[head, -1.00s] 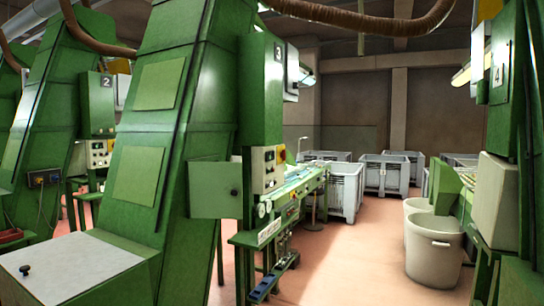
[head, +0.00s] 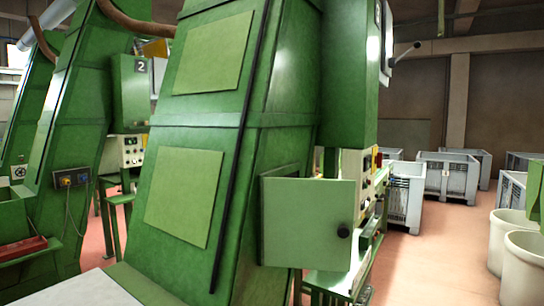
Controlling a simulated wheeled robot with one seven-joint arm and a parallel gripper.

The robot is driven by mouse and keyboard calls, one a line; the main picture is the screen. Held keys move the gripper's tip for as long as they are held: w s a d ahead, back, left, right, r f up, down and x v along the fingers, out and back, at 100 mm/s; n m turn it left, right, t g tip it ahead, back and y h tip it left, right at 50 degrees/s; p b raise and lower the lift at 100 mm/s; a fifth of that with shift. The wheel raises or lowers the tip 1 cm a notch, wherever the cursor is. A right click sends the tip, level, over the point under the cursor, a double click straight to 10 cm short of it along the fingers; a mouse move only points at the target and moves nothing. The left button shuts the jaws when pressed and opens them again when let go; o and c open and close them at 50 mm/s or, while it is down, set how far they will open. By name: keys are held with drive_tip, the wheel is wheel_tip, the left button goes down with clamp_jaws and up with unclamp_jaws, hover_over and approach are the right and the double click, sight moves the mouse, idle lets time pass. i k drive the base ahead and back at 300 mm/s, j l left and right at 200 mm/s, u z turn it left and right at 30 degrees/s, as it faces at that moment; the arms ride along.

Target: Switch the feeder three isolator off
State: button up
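Feeder three is the large green sloped machine (head: 215,130) in the middle, with a tall green cabinet (head: 347,80) on its right. The cabinet's number plate (head: 378,12) shows almost edge-on. A grey box (head: 387,40) sits on the cabinet's far side, with a thin lever (head: 404,52) ending in a dark knob sticking out right. Below, a control panel (head: 367,190) with a red and yellow part (head: 378,160) is seen very obliquely. A light green plate or door (head: 307,222) with a black knob stands in front. I cannot tell which part is the isolator. My gripper is not in view.
Feeder two, with its number 2 cabinet (head: 130,90) and socket box (head: 72,180), stands at left. A pale flat top (head: 80,290) is close at bottom left. Grey crates (head: 447,178) and white tubs (head: 522,265) stand right, with open reddish floor (head: 440,250) between.

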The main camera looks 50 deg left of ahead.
sight(379, 161)
drive_tip(key=i+l+u, duration=0.1)
drive_tip(key=i+u, duration=0.4)
drive_tip(key=i+l+u, duration=0.3)
drive_tip(key=i+u, duration=0.2)
drive_tip(key=i+l+u, duration=0.45)
drive_tip(key=i+l, duration=0.5)
drive_tip(key=l, duration=0.15)
drive_tip(key=i+l, duration=0.55)
